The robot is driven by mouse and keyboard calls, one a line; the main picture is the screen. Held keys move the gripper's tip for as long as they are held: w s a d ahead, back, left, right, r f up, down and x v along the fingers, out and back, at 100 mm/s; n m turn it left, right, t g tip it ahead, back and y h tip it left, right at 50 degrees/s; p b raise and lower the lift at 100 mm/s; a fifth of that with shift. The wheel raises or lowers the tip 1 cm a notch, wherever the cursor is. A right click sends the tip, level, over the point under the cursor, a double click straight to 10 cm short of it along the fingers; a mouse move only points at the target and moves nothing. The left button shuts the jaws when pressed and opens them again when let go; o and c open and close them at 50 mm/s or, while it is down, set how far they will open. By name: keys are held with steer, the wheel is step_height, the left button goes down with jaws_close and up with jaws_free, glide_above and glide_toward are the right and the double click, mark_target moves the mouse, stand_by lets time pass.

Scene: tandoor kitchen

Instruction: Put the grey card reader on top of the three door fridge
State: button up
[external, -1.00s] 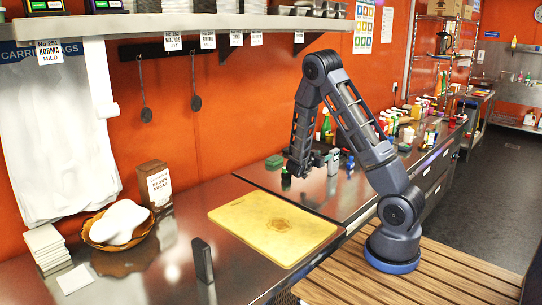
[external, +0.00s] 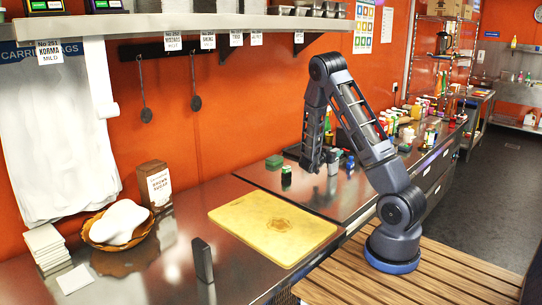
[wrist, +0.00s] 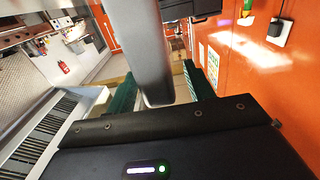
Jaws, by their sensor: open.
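A narrow dark grey upright block (external: 202,260) stands on the front steel counter, left of the cutting board. A smaller light grey item (external: 333,161) stands on the farther steel counter. Neither shows a keypad or screen, so I cannot tell which is the card reader. My gripper (external: 311,167) hangs pointing down over the far counter, just left of the light grey item. It is open, and I see nothing held. Whether it touches that item is unclear. The steel unit with door fronts (external: 432,190) at the right may be the three door fridge; its doors are partly hidden by my arm.
A yellow cutting board (external: 272,228) lies on the counter. A brown sugar box (external: 155,185), a basket (external: 95,238) and white stacked cards (external: 45,245) are at the left. Small green items (external: 275,161) and several bottles line the back. A shelf (external: 180,24) overhangs the left.

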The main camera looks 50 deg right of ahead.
steer(key=shift+d, duration=1.15)
steer(key=shift+c, duration=0.2)
jaws_close()
steer(key=shift+r, duration=0.1)
